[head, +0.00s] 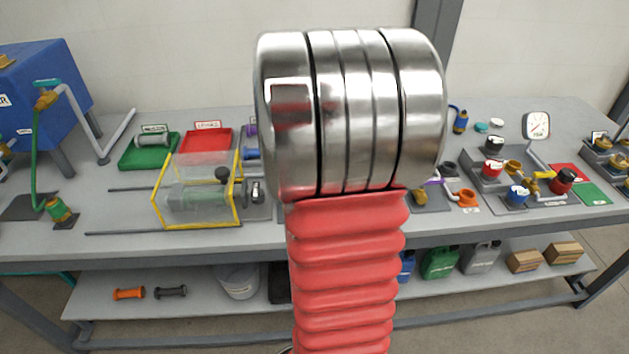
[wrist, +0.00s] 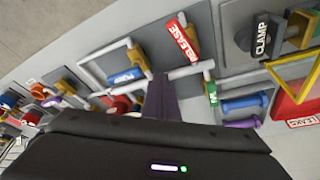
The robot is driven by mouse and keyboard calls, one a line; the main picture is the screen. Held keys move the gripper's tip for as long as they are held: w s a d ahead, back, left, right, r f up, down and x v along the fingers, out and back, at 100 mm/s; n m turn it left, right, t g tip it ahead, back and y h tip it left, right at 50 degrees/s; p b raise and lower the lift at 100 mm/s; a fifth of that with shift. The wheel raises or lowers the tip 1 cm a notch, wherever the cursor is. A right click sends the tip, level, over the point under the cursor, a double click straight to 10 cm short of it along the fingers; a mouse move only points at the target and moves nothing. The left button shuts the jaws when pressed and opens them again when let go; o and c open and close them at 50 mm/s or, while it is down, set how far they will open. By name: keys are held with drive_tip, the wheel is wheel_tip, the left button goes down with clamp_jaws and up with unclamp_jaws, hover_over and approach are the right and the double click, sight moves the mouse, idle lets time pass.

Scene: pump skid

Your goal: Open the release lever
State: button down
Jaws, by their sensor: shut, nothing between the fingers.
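The release lever (wrist: 183,40) shows in the wrist view as a red bar with white RELEASE lettering, on a grey plate at the upper middle. It slants across the plate. My gripper (wrist: 161,82) is shut and empty, its dark fingers pointing up the wrist picture. I cannot tell whether the fingers touch that bar. In the head view my arm covers the middle of the bench, and I cannot make out the lever or the gripper there.
In the wrist view, a blue-labelled handle (wrist: 127,76) with a pale frame lies left of the fingers. A black CLAMP handle (wrist: 262,36) and a yellow frame (wrist: 292,72) lie right. In the head view, a yellow-edged clear box (head: 197,200) stands on the bench left of my arm.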

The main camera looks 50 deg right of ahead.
drive_tip(key=w+v, duration=0.1)
drive_tip(key=v, duration=0.5)
drive_tip(key=shift+w+r, duration=0.3)
drive_tip(key=shift+r, duration=0.15)
drive_tip(key=shift+n, duration=0.3)
drive_tip(key=a+f+n, duration=0.1)
drive_tip(key=s+a+f+n, duration=0.1)
drive_tip(key=a, duration=0.1)
drive_tip(key=shift+s+a+f+n+y, duration=0.1)
drive_tip(key=shift+s+a+n+y, duration=0.1)
drive_tip(key=shift+n+y, duration=0.15)
drive_tip(key=s+a+r+n+t+y, duration=0.1)
drive_tip(key=a+n, duration=0.5)
drive_tip(key=a, duration=1.1)
drive_tip(key=s+a+r+n+t+y, duration=0.2)
drive_tip(key=a+n, duration=0.4)
drive_tip(key=a, duration=1.2)
wheel_tip(320, 180, up, 2)
drive_tip(key=shift+s+n+t, duration=0.35)
drive_tip(key=shift+s+t, duration=0.55)
drive_tip(key=shift+t, duration=0.1)
drive_tip(key=c, duration=2.5)
unclamp_jaws()
drive_tip(key=shift+d, duration=0.1)
